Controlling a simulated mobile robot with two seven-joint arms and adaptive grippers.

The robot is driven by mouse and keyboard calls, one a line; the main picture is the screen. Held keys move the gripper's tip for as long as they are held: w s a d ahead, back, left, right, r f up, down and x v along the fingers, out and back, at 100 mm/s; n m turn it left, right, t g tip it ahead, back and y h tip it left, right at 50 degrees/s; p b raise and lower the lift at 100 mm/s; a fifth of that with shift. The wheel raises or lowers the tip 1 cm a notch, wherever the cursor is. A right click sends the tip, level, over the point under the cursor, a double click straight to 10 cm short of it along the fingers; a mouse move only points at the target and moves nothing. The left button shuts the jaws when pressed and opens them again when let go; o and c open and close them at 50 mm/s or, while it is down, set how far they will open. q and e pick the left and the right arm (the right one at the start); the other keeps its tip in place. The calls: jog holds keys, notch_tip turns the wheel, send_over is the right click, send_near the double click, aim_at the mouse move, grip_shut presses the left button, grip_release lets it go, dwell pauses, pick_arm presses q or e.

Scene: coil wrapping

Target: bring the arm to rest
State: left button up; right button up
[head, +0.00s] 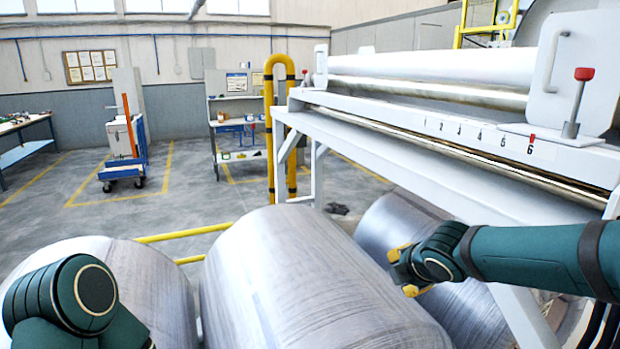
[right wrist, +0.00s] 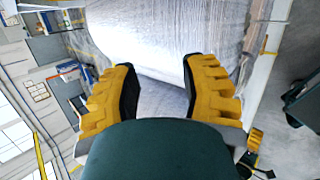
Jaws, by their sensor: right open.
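My right arm (head: 540,257) reaches in from the right in the head view. Its yellow-and-black gripper (head: 405,270) shows in front of the right-hand coil. In the right wrist view the two yellow fingers of the right gripper (right wrist: 158,68) stand wide apart, with nothing between them. A wrapped grey coil (right wrist: 150,35) lies beyond the fingertips, apart from them as far as I can tell. Of my left arm (head: 75,300), only a dark green joint shows at the lower left of the head view. My left gripper is out of the picture.
Wrapped coils lie at left (head: 130,275), middle (head: 300,270) and right (head: 390,225). A white machine (head: 450,180) with rollers and a red-knobbed lever (head: 578,100) stands behind my right arm. A yellow guard rail (head: 270,130), a blue cart (head: 125,170) and open floor lie beyond.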

jog(key=s+a+f+m+g+y+b, duration=0.1)
jog(key=s+a+f+m+g, duration=0.2)
jog(key=f, duration=0.6)
jog(key=s+a+f+m+y+b, duration=0.1)
jog(key=s+a+f+m, duration=0.3)
jog(key=f, duration=0.6)
jog(key=s+a+f+m+g+y+b, duration=0.1)
jog(key=s+f+m+g+y, duration=0.1)
jog(key=f+m, duration=0.5)
jog(key=s+f+m+g+h+b, duration=0.1)
jog(key=s+f+m+b, duration=0.1)
jog(key=s+f+m, duration=0.8)
notch_tip(320, 180, down, 6)
jog(key=s, duration=0.2)
jog(key=shift+s+a+f+g, duration=0.2)
jog(key=shift+s+a+g, duration=0.15)
jog(key=shift+g, duration=0.05)
jog(key=shift+d+r, duration=0.1)
